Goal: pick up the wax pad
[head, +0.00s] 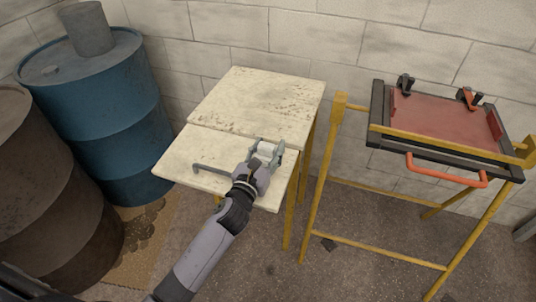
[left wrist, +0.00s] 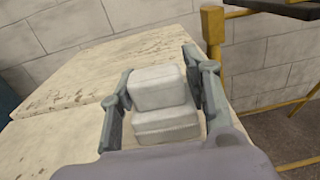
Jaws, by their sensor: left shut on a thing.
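The wax pad (left wrist: 160,88) looks like a pale, whitish block with a groove or step across its middle. It sits between the two fingers of my left gripper (left wrist: 158,80) in the left wrist view. In the head view the pad (head: 265,149) shows only partly, at the right side of the near pale tabletop (head: 185,155), with the left gripper (head: 264,156) around it. The left gripper is shut on the pad, one finger on each side. I cannot tell whether the pad still touches the tabletop. My right gripper is not in view.
A grey hooked bar (head: 212,170) lies on the tabletop left of the gripper. A yellow-legged frame (head: 335,150) with a reddish panel (head: 440,118) and orange handle (head: 445,177) stands to the right. A blue drum (head: 105,110) stands left.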

